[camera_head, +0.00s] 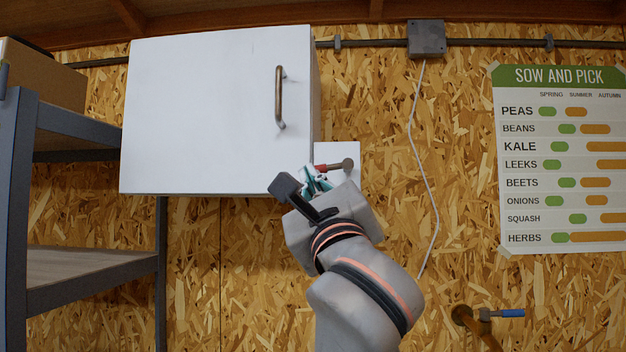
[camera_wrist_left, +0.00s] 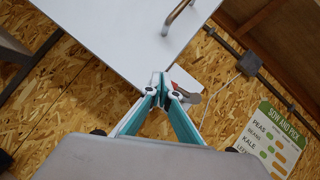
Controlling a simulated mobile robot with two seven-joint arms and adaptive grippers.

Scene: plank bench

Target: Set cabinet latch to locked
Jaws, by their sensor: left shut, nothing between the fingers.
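The white cabinet (camera_head: 210,110) hangs on the chipboard wall with its door closed and a bronze bar handle (camera_head: 280,97) on it. The latch (camera_head: 342,165), a lever with a red part and a brown-grey knob end, sits on a white plate (camera_head: 342,150) at the cabinet's lower right. My left gripper (camera_head: 316,180) is shut and empty just below and left of the latch, hiding part of it. In the left wrist view the shut fingertips (camera_wrist_left: 162,80) are beside the latch (camera_wrist_left: 186,94); I cannot tell whether they touch. My right gripper is not in view.
A grey shelf unit (camera_head: 90,125) with a cardboard box (camera_head: 42,72) stands at the left. A planting chart (camera_head: 560,160) hangs at the right. A conduit box (camera_head: 427,38) with a white cord is above. A blue-handled tap (camera_head: 508,313) is at lower right.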

